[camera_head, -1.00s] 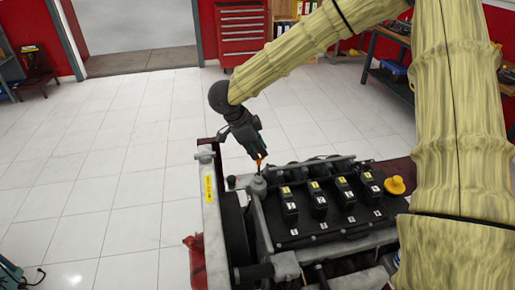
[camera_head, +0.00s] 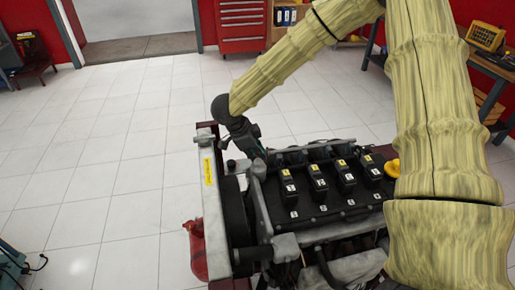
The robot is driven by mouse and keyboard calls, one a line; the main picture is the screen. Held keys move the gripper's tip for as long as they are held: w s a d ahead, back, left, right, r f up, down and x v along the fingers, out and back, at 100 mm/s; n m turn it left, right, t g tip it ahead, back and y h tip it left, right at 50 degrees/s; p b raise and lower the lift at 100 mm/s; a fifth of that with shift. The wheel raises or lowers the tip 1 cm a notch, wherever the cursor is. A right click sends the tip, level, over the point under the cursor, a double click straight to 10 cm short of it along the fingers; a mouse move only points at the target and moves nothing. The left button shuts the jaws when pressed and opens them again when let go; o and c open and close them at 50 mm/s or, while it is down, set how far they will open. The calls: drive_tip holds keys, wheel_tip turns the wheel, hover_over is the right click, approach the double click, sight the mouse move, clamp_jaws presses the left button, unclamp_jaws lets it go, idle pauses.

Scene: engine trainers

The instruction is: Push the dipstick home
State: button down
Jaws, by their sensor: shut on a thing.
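The engine (camera_head: 318,205) stands in front of me on its stand, with a black top cover and several black ignition coils. My gripper (camera_head: 261,154) reaches down at the far left corner of the engine, just behind a grey fitting (camera_head: 258,170). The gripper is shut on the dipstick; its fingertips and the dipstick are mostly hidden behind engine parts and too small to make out. I cannot tell how deep the dipstick sits in its tube.
A yellow filler cap (camera_head: 392,168) sits at the engine's right, close to my arm. A red tank (camera_head: 196,250) hangs at the stand's left. A red tool cabinet (camera_head: 243,25) and a workbench (camera_head: 487,68) stand behind.

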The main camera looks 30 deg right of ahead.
drive_tip(key=c, duration=1.5)
unclamp_jaws()
drive_tip(key=shift+w+f, duration=0.1)
drive_tip(key=shift+c, duration=0.2)
drive_tip(key=shift+w+d, duration=0.1)
drive_tip(key=v, duration=1.2)
drive_tip(key=shift+d+f, duration=0.1)
drive_tip(key=shift+d, duration=0.1)
